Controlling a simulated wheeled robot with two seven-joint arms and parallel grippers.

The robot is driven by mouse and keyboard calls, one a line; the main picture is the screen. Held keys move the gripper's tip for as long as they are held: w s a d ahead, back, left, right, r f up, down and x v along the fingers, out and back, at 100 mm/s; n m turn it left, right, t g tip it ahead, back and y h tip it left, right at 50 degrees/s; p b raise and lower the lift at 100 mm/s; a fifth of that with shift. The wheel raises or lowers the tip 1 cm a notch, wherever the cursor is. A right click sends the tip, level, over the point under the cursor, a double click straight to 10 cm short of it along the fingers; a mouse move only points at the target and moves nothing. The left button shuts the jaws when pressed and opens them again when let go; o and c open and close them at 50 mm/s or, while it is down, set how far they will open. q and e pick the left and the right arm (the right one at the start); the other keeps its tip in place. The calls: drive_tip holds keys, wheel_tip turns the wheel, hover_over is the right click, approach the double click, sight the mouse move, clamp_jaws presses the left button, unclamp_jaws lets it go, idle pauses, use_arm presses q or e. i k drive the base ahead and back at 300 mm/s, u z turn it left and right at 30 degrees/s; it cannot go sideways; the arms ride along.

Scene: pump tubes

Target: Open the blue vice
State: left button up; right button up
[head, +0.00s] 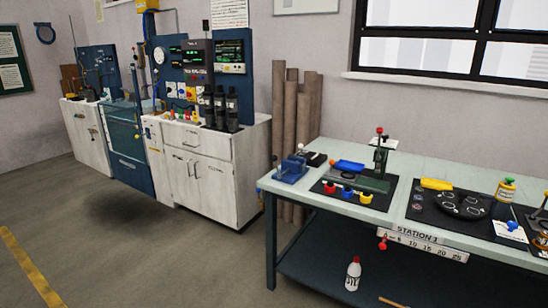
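The blue vice (291,169) sits at the left end of the pale green workbench (330,209) at right, near its far left corner. Its jaws are too small here to tell whether they are open or shut. A small light handle shows near its top. Neither of my grippers shows in the head view.
A black mat beside the vice holds a green press (373,180) with a red knob, a blue item (348,165) and several coloured cups. A round black tray (462,204) lies further right. A bottle (353,274) stands on the lower shelf. White cabinets (207,167) line the wall. Floor at left is clear.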

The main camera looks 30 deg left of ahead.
sight(274, 159)
drive_tip(key=u, duration=0.5)
drive_tip(key=i, duration=0.6)
drive_tip(key=u, duration=0.75)
drive_tip(key=i, duration=1.05)
drive_tip(key=z, duration=0.25)
